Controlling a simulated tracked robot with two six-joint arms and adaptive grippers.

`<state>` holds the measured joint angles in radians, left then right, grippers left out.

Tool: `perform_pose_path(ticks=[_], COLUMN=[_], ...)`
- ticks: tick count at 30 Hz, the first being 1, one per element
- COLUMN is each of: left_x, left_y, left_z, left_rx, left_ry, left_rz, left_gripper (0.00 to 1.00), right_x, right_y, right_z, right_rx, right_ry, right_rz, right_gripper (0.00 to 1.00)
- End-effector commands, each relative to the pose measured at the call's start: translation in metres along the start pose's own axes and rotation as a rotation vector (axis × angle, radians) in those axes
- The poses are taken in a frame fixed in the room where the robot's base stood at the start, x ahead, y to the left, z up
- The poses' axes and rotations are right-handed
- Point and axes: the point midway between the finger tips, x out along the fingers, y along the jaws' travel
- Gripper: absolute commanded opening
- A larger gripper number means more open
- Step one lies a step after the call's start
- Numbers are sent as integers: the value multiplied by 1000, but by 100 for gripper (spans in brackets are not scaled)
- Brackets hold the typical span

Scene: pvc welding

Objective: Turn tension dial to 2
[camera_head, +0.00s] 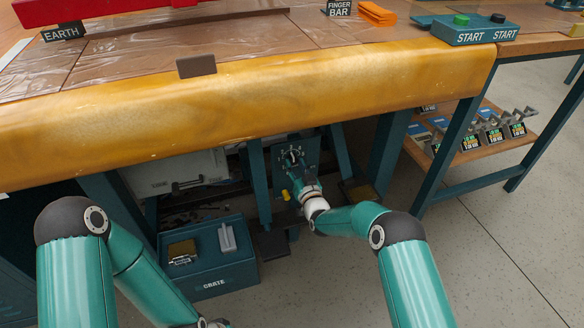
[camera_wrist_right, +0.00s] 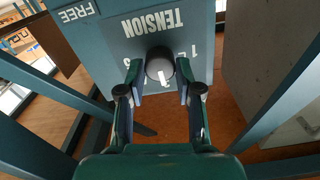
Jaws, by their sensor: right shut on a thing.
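The tension dial (camera_wrist_right: 160,62) is a round dark knob with a white pointer line on a blue-grey panel (camera_wrist_right: 120,40) marked TENSION. In the right wrist view its pointer is directed toward the bottom of the picture, slightly right. A "1" shows right of the knob; the other numerals are partly hidden by the fingers and knob. My right gripper (camera_wrist_right: 159,75) is shut on the dial, one finger on each side. In the head view my right gripper (camera_head: 296,170) reaches the panel under the bench. My left arm shows at lower left, but its gripper fingers are not visible.
The bench's rounded yellow front edge (camera_head: 250,100) overhangs the panel. Teal legs (camera_head: 258,180) stand close on both sides.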

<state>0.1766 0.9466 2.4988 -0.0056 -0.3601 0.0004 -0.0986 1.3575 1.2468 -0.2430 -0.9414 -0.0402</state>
Motion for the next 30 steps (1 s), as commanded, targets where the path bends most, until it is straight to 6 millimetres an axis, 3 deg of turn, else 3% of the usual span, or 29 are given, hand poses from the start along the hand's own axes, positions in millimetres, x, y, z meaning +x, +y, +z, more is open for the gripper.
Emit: perform_pose_path(ticks=[8, 30], left_x=[0, 0], left_y=[0, 0], left_z=[0, 0], left_rx=[0, 0], left_ry=[0, 0], left_rz=[0, 0], left_gripper=[40, 40], right_x=[-1, -1], right_y=[-4, -7], right_z=[3, 5], right_rx=[-121, -677], right_ry=[-5, -5], right_rz=[-9, -13], right_gripper=[0, 0])
